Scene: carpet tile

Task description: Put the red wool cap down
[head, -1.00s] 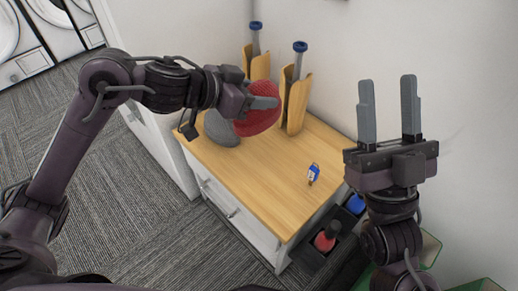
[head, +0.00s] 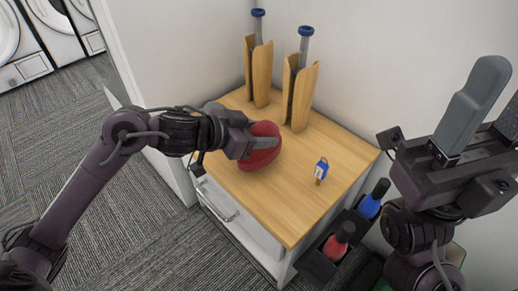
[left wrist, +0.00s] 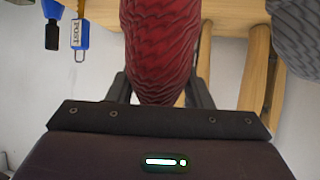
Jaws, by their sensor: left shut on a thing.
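The red wool cap (head: 259,158) is in my left gripper (head: 262,143), over the left part of the wooden cabinet top (head: 290,205). The gripper is shut on it. The cap is low over the wood; I cannot tell whether it touches. In the left wrist view the ribbed red cap (left wrist: 160,50) hangs between the fingers (left wrist: 160,88), its far end out of frame. My right gripper (head: 502,88) is open and empty at the right, its far finger partly cut by the picture edge.
A small blue tag (head: 321,170) lies on the right of the top. Two wooden holders (head: 259,75) (head: 299,95) with blue-topped rods stand at the back. A grey knitted thing (left wrist: 298,35) shows in the left wrist view. A dark side bin (head: 318,264) holds red and blue bottles. The front middle is clear.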

